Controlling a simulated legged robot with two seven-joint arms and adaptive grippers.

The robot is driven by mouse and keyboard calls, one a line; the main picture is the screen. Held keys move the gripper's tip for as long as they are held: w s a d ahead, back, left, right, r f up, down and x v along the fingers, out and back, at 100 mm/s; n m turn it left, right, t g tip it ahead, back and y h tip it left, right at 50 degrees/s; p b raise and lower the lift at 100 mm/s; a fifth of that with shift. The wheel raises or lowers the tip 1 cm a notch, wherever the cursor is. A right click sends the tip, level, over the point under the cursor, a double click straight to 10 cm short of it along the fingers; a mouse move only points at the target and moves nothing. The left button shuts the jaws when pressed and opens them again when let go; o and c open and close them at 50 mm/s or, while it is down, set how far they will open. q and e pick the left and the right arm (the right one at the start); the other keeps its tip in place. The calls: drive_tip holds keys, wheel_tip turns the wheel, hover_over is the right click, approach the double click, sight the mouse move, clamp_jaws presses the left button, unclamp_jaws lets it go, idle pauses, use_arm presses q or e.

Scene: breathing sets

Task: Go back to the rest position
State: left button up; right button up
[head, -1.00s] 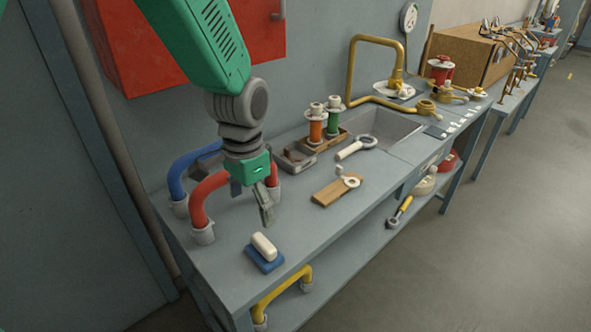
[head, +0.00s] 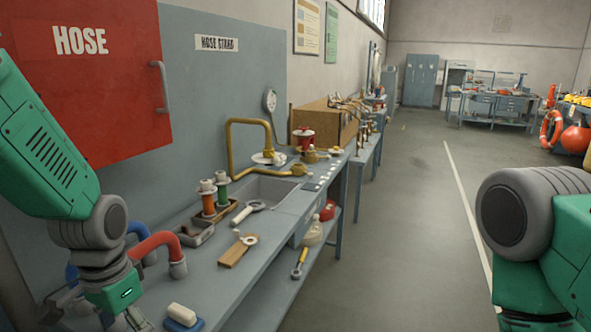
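My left gripper (head: 134,318) is at the bottom left of the head view, over the near end of the grey workbench (head: 235,280). Its fingers are cut off by the bottom edge, so I cannot tell whether it is open or shut. My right arm shows as a green and grey link at the right edge; its gripper is out of view. A blue and white sponge-like block (head: 183,316) lies on the bench to the right of my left gripper. Red and blue hoses (head: 150,243) stand behind the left gripper.
A red hose cabinet (head: 85,80) hangs on the wall at left. The floor to the right of the bench is clear.

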use_arm(q)
drive_tip(key=s+f+n+b, duration=0.2)
drive_tip(key=s+f+b, duration=0.1)
drive_tip(key=s+f, duration=0.8)
drive_tip(key=s+f+n+b, duration=0.2)
drive_tip(key=s+f+b, duration=0.2)
drive_tip(key=s+f, duration=0.7)
wheel_tip(320, 180, down, 9)
drive_tip(key=shift+s+d+r+t, duration=0.2)
drive_tip(key=shift+s+t, duration=0.2)
use_arm(e)
wheel_tip(320, 180, down, 7)
drive_tip(key=d, duration=0.1)
drive_tip(key=shift+s, duration=0.35)
use_arm(q)
drive_tip(key=shift+w+a+f, duration=0.1)
drive_tip(key=shift+a+f, duration=0.05)
drive_tip(key=shift+a, duration=0.15)
use_arm(e)
drive_tip(key=shift+a, duration=0.25)
use_arm(q)
drive_tip(key=shift+d, duration=0.25)
use_arm(e)
drive_tip(key=shift+d, duration=0.3)
